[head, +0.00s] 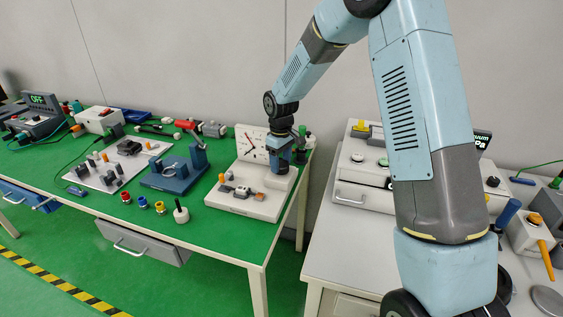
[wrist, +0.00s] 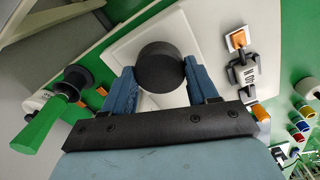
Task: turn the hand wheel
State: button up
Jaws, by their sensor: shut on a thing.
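A black round hand wheel (wrist: 160,66), a short plain cylinder, stands on a white square plate (wrist: 125,45) in the wrist view. My gripper (wrist: 158,78) has one blue finger on each side of it and is shut on it. The wheel is hidden there behind my gripper.
A green-handled black part (wrist: 42,122) stands close on the left in the wrist view. A label and orange parts (wrist: 238,39) lie to the right.

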aim_at(281, 163)
jog(key=shift+n, duration=0.5)
jog(key=o, duration=1.1)
jog(key=shift+c, duration=0.2)
notch_tip(281, 163, up, 14)
jog(key=shift+f, duration=0.15)
